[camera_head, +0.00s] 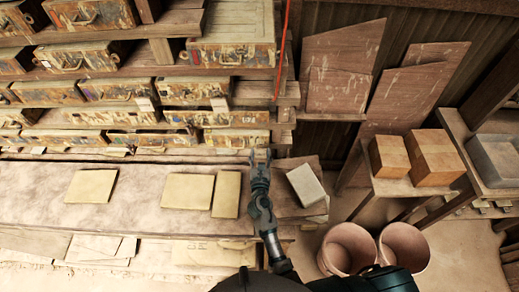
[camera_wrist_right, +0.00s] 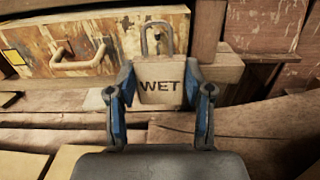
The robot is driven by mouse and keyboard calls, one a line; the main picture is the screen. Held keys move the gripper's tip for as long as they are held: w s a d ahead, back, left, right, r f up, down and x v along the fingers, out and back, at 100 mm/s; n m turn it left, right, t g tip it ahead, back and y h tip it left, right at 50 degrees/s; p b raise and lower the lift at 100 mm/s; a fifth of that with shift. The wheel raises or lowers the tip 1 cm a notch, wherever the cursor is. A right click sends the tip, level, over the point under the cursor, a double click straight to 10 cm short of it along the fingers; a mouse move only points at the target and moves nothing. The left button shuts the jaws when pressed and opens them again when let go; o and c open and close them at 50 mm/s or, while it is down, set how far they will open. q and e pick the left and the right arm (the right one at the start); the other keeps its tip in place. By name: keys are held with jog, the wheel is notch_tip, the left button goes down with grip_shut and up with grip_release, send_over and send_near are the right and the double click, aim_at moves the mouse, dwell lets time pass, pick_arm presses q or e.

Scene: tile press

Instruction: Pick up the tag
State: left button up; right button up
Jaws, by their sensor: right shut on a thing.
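The tag (camera_wrist_right: 161,82) is a pale wooden plate marked "WET" with a metal loop at its top. It shows in the right wrist view, upright between the two fingers of my right gripper (camera_wrist_right: 160,98). The blue-padded fingers are shut on its sides. In the head view my right gripper (camera_head: 260,158) reaches up to the front of the shelves, and the tag is too small to make out there. Whether the loop still touches anything behind it, I cannot tell. My left gripper is not in view.
Shelves (camera_head: 150,57) with worn drawers stand behind the bench (camera_head: 140,205). Flat yellowish tiles (camera_head: 187,191) lie on the bench left of my arm. A pale block (camera_head: 305,184) lies to the right. Two buckets (camera_head: 348,248) and wooden blocks (camera_head: 433,156) stand further right.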

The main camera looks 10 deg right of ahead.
jog(key=s+a, duration=0.1)
jog(key=s, duration=0.3)
jog(key=s+a+b, duration=0.1)
jog(key=s, duration=0.4)
jog(key=s+a+b, duration=0.1)
jog(key=s, duration=0.4)
jog(key=shift+a, duration=0.1)
jog(key=shift+s+r+b, duration=0.1)
jog(key=shift+s+b, duration=0.25)
jog(key=shift+s, duration=0.35)
